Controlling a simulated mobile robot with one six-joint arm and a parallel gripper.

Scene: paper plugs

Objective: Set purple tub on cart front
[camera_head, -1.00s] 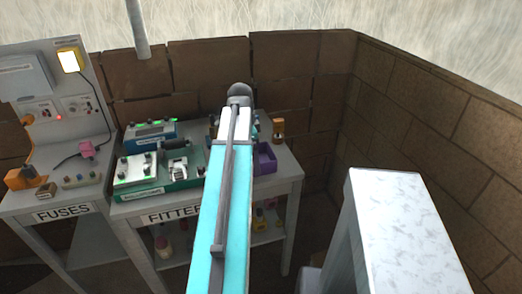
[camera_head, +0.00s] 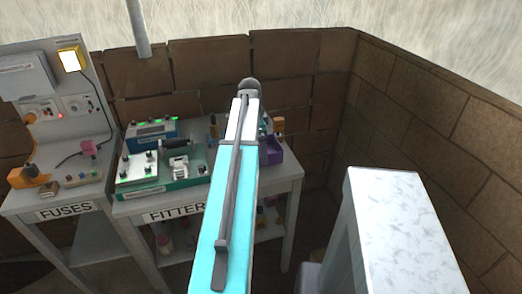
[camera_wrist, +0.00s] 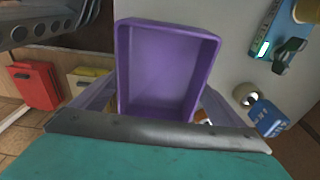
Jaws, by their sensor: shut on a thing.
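The purple tub (camera_wrist: 165,65) fills the middle of the wrist view, its open, empty inside facing the camera. My gripper (camera_wrist: 160,100) is shut on it, with a pale finger along each side. In the head view the tub (camera_head: 272,150) shows at the right end of the FITTER bench, partly hidden by my turquoise arm. I cannot tell whether it is clear of the bench top. A grey block with a pale mottled top (camera_head: 385,185) stands at the lower right; I cannot tell whether it is the cart.
The FITTER bench (camera_head: 288,176) carries a green device (camera_head: 185,180), a blue device (camera_head: 151,131) and an orange-topped item (camera_head: 278,125) close behind the tub. The FUSES bench (camera_head: 30,200) stands at left. Brick walls (camera_head: 430,110) close off the back and right. Open floor lies between bench and block.

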